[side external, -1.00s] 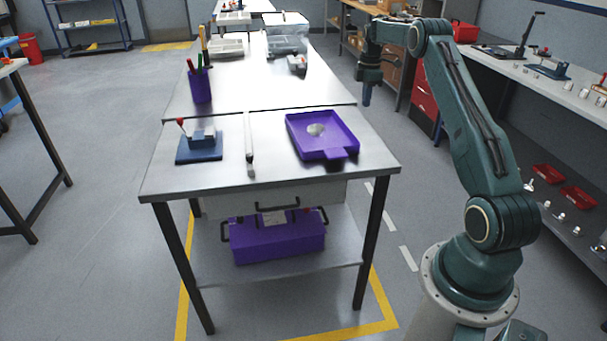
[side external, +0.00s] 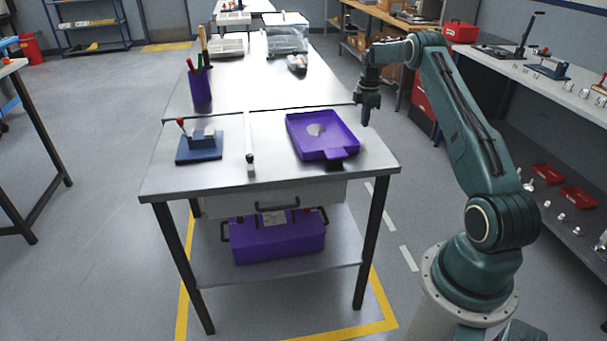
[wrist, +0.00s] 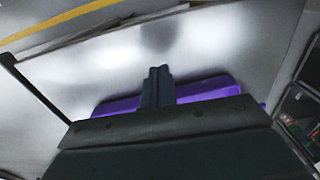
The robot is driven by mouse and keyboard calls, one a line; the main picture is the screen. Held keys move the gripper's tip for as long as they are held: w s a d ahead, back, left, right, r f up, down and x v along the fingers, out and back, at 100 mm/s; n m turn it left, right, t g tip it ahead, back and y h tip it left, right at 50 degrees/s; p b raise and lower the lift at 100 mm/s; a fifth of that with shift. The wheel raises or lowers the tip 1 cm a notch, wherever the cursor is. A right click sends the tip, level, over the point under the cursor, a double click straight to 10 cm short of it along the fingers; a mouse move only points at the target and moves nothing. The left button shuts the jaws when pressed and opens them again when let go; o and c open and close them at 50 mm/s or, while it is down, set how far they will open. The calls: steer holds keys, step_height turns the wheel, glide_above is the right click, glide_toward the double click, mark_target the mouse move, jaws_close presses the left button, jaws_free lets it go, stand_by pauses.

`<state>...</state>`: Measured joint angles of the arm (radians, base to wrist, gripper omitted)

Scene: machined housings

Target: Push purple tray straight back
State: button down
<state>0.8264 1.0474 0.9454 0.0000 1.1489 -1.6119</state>
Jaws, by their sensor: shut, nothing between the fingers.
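The purple tray (side external: 338,142) lies flat on the front right of the metal table, its small tab towards the front edge and a round silvery thing (side external: 316,130) inside it. My gripper (side external: 365,122) is shut and empty, beside the tray's right side and apart from it in the side view. In the wrist view my gripper's fingers (wrist: 158,72) are together, with a purple strip (wrist: 210,86) showing on both sides behind them; most of it is hidden by my gripper's body.
The metal table (side external: 280,180) also bears a blue fixture with a red-knobbed lever (side external: 199,147), a long pale bar (side external: 249,140) left of the tray, and a purple pen cup (side external: 200,88). A grey part (side external: 297,63) and clear bin (side external: 287,42) stand further back. Table between is clear.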

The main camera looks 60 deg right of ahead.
mark_target(316, 139)
step_height(316, 139, down, 3)
steer(key=shift+r, duration=0.1)
steer(key=shift+w+a, duration=1.4)
steer(key=w+a, duration=0.9)
steer(key=shift+w+a, duration=0.2)
steer(key=shift+s+d, duration=0.15)
